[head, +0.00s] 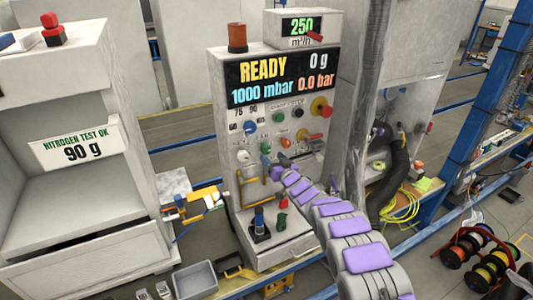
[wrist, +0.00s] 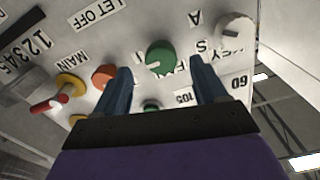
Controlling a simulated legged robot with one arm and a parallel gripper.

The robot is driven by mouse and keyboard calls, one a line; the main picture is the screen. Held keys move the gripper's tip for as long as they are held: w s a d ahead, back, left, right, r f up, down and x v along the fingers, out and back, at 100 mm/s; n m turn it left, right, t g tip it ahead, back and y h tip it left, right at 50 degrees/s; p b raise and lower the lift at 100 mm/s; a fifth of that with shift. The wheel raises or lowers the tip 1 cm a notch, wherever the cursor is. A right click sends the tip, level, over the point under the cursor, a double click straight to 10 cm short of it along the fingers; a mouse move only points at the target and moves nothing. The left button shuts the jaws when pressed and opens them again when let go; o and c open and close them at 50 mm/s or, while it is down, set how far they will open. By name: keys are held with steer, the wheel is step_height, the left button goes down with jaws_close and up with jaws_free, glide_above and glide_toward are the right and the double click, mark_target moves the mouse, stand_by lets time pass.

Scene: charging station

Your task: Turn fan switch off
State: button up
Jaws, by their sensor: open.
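The grey control cabinet (head: 221,105) stands mid-view in the head view, with a panel of knobs, buttons and switches. I cannot read which one is labelled as the fan switch. In the wrist view a green knob (wrist: 160,58) lies between and beyond the fingers of my gripper (wrist: 160,70). The gripper is open and empty, with its fingers pointing at the panel. I cannot tell whether they touch the knob. In the head view my gripper (head: 277,170) is close to the lower part of the panel and hides some controls there.
In the wrist view, a white knob (wrist: 236,29), an orange button (wrist: 104,76) and a red-and-yellow MAIN switch (wrist: 56,100) surround the green knob. The cabinet display (head: 280,78) reads READY. A dark hose (head: 393,180) hangs at right; a grey bin (head: 195,281) sits below.

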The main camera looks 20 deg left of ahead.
mark_target(267, 152)
steer(key=shift+x, duration=1.05)
steer(key=shift+w+a, duration=0.3)
steer(key=shift+a, duration=0.15)
steer(key=shift+w+a, duration=0.3)
steer(key=shift+a, duration=0.35)
steer(key=shift+w+a+f+b, duration=0.1)
steer(key=shift+w+a+b, duration=0.25)
steer(key=shift+w, duration=0.3)
steer(key=shift+c, duration=0.3)
steer(key=c, duration=0.9)
